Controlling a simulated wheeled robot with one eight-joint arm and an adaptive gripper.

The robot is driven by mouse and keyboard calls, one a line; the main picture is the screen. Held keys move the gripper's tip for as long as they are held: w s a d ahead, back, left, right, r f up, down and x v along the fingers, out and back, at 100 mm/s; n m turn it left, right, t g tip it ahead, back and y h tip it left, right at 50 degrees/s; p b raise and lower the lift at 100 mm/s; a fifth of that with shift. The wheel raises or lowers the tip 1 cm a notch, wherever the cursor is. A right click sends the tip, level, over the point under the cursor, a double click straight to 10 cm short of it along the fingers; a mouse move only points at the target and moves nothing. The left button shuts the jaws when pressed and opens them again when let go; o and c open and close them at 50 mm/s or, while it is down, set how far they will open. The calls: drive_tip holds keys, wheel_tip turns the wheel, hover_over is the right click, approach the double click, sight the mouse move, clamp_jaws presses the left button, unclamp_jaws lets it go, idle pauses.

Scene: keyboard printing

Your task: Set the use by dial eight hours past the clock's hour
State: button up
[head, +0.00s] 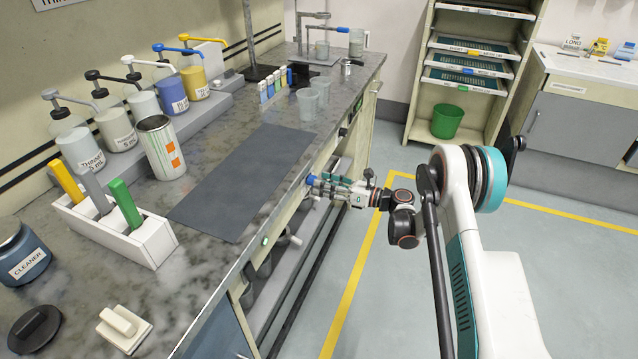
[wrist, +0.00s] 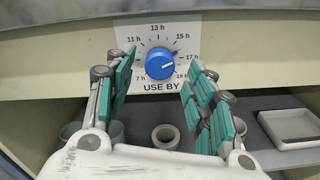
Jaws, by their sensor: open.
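The use by dial is a round blue knob (wrist: 160,63) on a white plate marked USE BY, with hour labels including 11 h, 13 h, 15 h, 17 h and 19 h. The knob also shows on the bench front in the head view (head: 311,180). My gripper (wrist: 158,76) is open, its green-padded fingers on either side of the knob with gaps to both. It also shows at the bench edge in the head view (head: 316,187). No clock is in view.
Above the dial is the bench top (head: 300,145) with a dark mat (head: 235,180), pump bottles and cups. A green bin (head: 447,121) stands behind; the floor right of the bench is clear.

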drive_tip(key=v, duration=0.9)
drive_tip(key=shift+d, duration=0.2)
drive_tip(key=shift+r, duration=0.1)
